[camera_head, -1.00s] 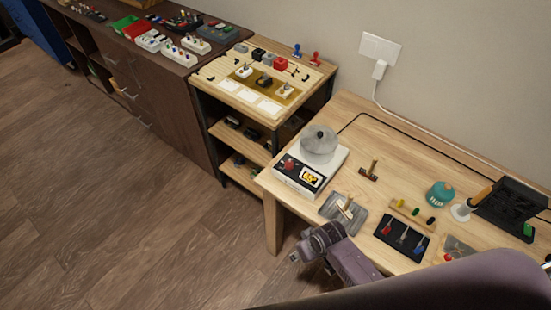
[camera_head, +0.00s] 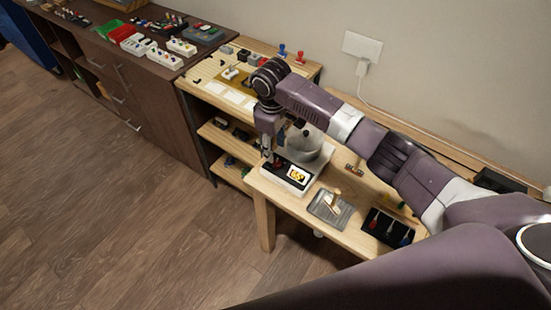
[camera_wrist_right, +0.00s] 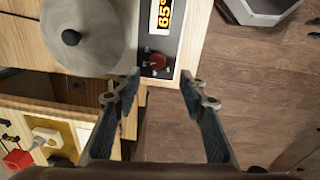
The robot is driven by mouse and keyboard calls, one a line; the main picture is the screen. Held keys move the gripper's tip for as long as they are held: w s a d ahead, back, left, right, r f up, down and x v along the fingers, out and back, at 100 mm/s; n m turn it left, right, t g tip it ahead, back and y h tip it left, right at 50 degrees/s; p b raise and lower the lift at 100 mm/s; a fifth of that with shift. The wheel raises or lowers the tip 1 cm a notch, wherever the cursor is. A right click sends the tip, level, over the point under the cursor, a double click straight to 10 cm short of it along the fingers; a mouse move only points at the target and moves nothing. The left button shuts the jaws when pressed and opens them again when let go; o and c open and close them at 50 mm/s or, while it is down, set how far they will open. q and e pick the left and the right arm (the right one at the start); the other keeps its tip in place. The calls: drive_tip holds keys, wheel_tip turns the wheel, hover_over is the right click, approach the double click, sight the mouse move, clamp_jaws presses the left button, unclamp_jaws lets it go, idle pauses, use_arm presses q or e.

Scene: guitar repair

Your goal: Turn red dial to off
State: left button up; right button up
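The red dial (camera_wrist_right: 155,61) sits on the black front panel of a white hot plate (camera_wrist_right: 193,45), beside a lit yellow display (camera_head: 298,175). In the right wrist view the display is partly cut off and shows a number starting with 65. My right gripper (camera_wrist_right: 160,80) is open, with its fingers spread to either side of the dial and nothing between them. In the head view the right gripper (camera_head: 269,150) points down over the dial's end of the hot plate. Whether a finger touches the dial cannot be told. My left gripper is out of view.
A grey lidded pot (camera_head: 308,140) stands on the hot plate, close to the right gripper. A grey tray (camera_head: 328,208) and a black tool mat (camera_head: 387,229) lie to the right on the wooden table. A wooden shelf unit (camera_head: 213,130) stands to the left.

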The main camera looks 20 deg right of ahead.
sight(276, 162)
drive_tip(key=shift+w+d+r, duration=0.1)
drive_tip(key=shift+d, duration=0.1)
drive_tip(key=f, duration=0.3)
drive_tip(key=f+p, duration=0.1)
drive_tip(key=f, duration=0.3)
drive_tip(key=shift+w+d+f, duration=0.1)
drive_tip(key=shift+w+f, duration=0.1)
drive_tip(key=shift+f, duration=0.1)
clamp_jaws()
